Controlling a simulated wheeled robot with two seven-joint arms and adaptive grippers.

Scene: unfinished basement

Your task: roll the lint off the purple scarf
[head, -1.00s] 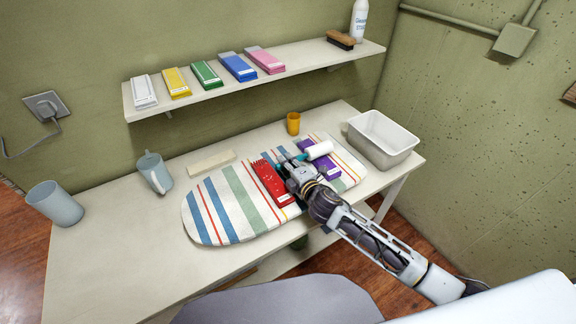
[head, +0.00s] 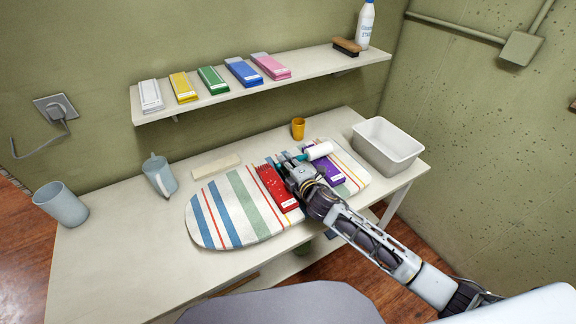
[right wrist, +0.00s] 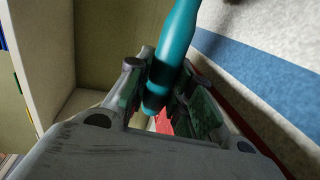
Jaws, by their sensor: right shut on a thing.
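The purple scarf (head: 332,174) lies folded on the striped ironing board (head: 237,208), partly hidden by my right gripper and arm. The lint roller (head: 319,150) has a white roll and a teal handle. Its white roll is over the far end of the scarf; I cannot tell whether it touches. My right gripper (head: 286,163) is shut on the handle, which also shows between the fingers in the right wrist view (right wrist: 172,60). A folded red scarf (head: 277,188) lies on the board just left of the gripper. Lint is too small to make out. My left gripper is not in view.
Folded cloths, a brush (head: 346,47) and a bottle (head: 365,25) line the shelf (head: 205,102).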

